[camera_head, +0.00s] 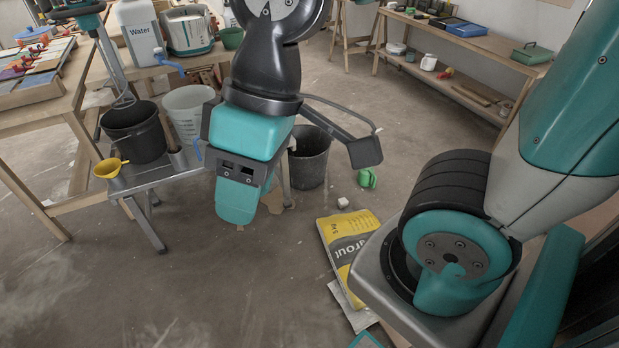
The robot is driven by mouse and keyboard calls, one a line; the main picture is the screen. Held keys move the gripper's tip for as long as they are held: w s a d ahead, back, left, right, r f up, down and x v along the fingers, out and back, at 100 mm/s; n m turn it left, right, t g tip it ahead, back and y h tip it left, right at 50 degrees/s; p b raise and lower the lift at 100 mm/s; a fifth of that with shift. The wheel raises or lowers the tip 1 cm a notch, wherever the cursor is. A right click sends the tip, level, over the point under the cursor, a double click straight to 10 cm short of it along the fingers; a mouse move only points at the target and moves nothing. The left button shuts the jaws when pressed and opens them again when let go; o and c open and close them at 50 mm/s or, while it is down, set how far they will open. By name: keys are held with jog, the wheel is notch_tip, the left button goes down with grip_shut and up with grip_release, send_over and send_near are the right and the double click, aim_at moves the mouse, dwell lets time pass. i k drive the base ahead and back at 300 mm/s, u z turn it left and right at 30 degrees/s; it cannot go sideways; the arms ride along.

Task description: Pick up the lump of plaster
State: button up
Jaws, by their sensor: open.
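The lump of plaster (343,202) looks like a small off-white block. It lies on the bare floor, right of centre, just above the yellow grout bag. My gripper (238,208) hangs from the black and teal arm left of centre, to the left of the lump in the picture and apart from it. Its teal and black housing faces the camera and hides most of the finger detail. Nothing shows held in it.
A green cup-like thing (367,178) lies just beyond the lump. The grout bag (348,242) lies nearer. A dark bucket (311,158) stands behind my gripper. A low metal stand (152,178) with buckets is at left. The floor between gripper and lump looks clear.

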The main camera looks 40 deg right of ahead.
aim_at(343, 202)
jog(key=i, duration=2.95)
jog(key=z, duration=2.45)
